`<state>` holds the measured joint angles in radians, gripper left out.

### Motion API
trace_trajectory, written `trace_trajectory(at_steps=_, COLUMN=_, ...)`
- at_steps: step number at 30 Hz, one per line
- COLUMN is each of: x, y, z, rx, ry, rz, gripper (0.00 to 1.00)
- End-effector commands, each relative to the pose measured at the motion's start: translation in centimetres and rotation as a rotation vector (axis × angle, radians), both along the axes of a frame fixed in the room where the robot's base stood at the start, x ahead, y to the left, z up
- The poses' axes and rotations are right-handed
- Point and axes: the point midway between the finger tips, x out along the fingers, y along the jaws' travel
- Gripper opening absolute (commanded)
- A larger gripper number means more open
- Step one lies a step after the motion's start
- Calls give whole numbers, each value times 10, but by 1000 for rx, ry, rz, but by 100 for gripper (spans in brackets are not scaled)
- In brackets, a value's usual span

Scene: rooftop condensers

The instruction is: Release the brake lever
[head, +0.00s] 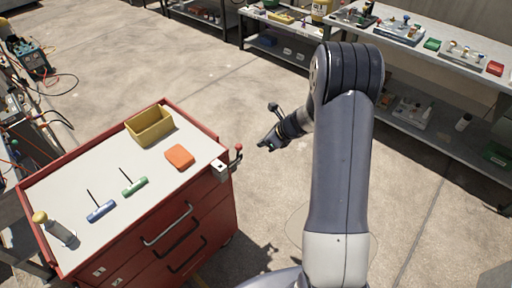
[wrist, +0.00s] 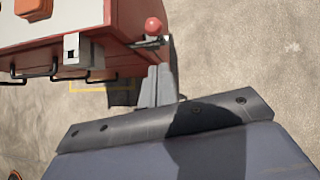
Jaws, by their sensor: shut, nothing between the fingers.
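The brake lever (head: 237,155) has a red ball knob and stands at the right corner of the red tool cart (head: 190,225), beside a pale bracket (head: 219,170). In the wrist view the lever's red knob (wrist: 153,26) shows just beyond my fingertips, with a dark metal arm below it. My gripper (head: 262,145) is to the right of the lever in the head view, over the floor. In the wrist view its two grey fingers (wrist: 158,70) are together and empty, pointing at the lever. Whether the fingertips touch the lever I cannot tell.
The cart top holds a yellow bin (head: 150,127), an orange box (head: 180,157), a green tool (head: 134,187), a blue tool (head: 101,211) and a yellow-capped bottle (head: 58,231). Drawer handles (head: 167,224) jut from the cart front. Benches line the back; floor right of the cart is clear.

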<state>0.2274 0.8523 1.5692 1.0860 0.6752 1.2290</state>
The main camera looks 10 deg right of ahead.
Motion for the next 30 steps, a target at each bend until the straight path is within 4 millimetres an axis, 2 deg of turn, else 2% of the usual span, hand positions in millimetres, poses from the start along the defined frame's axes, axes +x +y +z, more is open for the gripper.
trace_trajectory(at_steps=3, x=-7, y=-9, z=17, rx=-1, ry=-4, rz=-3, gripper=0)
trace_trajectory(at_steps=9, x=-14, y=-17, z=33, rx=0, ry=-1, rz=-1, gripper=0)
trace_trajectory(at_steps=30, x=-15, y=-18, z=34, rx=0, ry=1, rz=-1, gripper=0)
